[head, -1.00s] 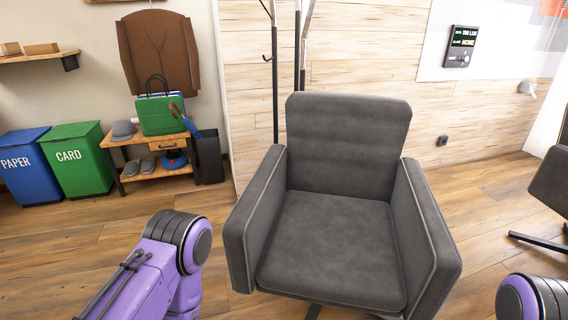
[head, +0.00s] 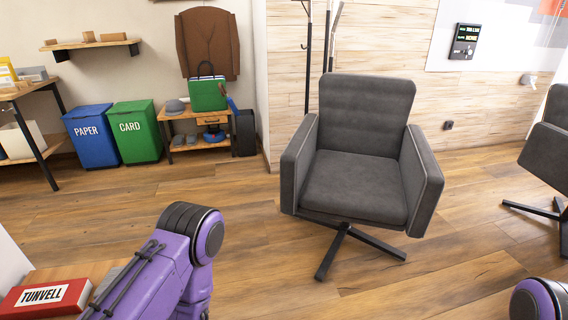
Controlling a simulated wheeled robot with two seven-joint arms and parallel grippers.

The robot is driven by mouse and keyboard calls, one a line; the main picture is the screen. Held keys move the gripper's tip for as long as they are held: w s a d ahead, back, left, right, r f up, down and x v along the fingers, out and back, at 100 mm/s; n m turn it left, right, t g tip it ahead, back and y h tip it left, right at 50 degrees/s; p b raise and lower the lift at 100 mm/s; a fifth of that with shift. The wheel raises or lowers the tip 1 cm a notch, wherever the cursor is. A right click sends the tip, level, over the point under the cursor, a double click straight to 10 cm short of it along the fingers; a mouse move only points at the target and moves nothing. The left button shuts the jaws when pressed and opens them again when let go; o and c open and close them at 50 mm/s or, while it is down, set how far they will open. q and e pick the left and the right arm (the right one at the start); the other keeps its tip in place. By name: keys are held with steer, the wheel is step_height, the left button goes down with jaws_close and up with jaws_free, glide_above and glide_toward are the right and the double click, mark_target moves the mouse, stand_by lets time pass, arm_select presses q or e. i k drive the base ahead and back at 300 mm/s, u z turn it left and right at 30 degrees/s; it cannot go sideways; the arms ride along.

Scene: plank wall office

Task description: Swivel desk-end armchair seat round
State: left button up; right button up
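The grey armchair (head: 355,185) stands right of centre in the head view on a dark swivel base (head: 345,245). Purple links of my arms show at the lower left and the lower right corner. Neither gripper is in the picture, and no part of my arms touches the chair. Floor shows between me and the chair.
A second grey chair (head: 547,160) stands at the right edge. Blue (head: 92,137) and green (head: 136,132) bins and a small wooden bench (head: 190,130) line the back left. A red box (head: 45,298) lies on a surface at the lower left. The wooden floor (head: 240,225) around the chair is clear.

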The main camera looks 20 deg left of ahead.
mark_target(362, 162)
steer(key=z, duration=0.8)
steer(key=i, duration=0.8)
steer(key=u, duration=0.05)
